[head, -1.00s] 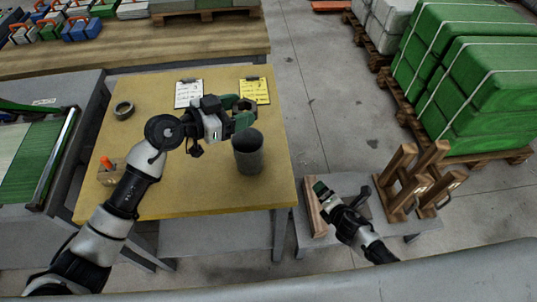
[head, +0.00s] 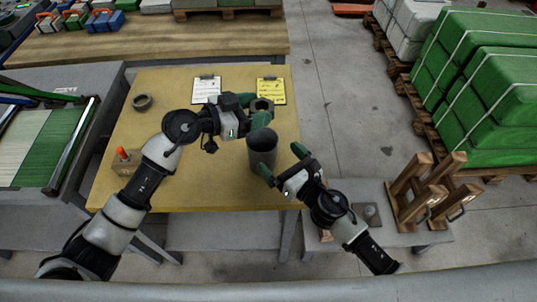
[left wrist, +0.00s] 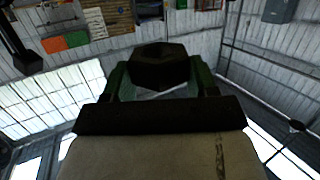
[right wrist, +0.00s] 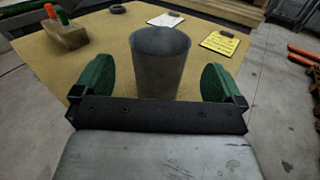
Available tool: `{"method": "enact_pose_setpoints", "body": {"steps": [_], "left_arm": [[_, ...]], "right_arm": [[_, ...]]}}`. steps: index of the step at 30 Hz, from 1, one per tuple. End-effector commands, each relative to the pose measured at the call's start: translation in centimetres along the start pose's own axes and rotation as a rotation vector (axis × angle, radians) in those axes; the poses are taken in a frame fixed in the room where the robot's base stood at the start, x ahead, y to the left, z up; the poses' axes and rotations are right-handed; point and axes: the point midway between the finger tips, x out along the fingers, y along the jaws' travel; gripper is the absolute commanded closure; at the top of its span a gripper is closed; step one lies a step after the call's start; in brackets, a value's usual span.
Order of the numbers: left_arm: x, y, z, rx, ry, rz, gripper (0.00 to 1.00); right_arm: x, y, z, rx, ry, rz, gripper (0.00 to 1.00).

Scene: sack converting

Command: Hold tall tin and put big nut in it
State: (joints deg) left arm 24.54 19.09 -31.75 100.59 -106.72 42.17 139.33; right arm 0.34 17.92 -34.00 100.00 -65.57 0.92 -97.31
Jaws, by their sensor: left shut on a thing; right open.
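The tall tin (head: 262,152) is a dark grey cylinder standing upright on the yellow table top. It also shows in the right wrist view (right wrist: 160,62), between the fingers and ahead of them. My left gripper (head: 256,111) is shut on the big nut (head: 262,105), a dark nut held above and just behind the tin's mouth; the nut also shows dark in the left wrist view (left wrist: 160,66). My right gripper (head: 285,165) is open, its green fingers at the tin's right front side. I cannot tell whether they touch it.
A dark ring (head: 142,102) lies at the table's left. A wooden block with an orange-handled tool (head: 124,158) stands at the left front. A white clipboard (head: 206,90) and a yellow clipboard (head: 271,92) lie at the back. A wooden stand (head: 425,190) is at the right.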

Motion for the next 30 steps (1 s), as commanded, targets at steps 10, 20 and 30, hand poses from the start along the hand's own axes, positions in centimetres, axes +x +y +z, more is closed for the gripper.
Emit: {"method": "enact_pose_setpoints", "body": {"steps": [10,20,30], "left_arm": [[0.0,0.0,-0.1,0.001,0.003,0.0,0.76],[0.0,0.0,-0.1,0.001,0.003,-0.001,0.76],[0.0,0.0,-0.1,0.001,0.003,0.0,0.76]], "right_arm": [[-0.1,-0.2,-6.2,0.012,0.006,-0.007,0.0],[5.3,-0.3,-6.5,0.005,0.002,-0.003,0.0],[7.3,-0.3,-6.6,0.004,0.003,-0.003,0.0]]}}
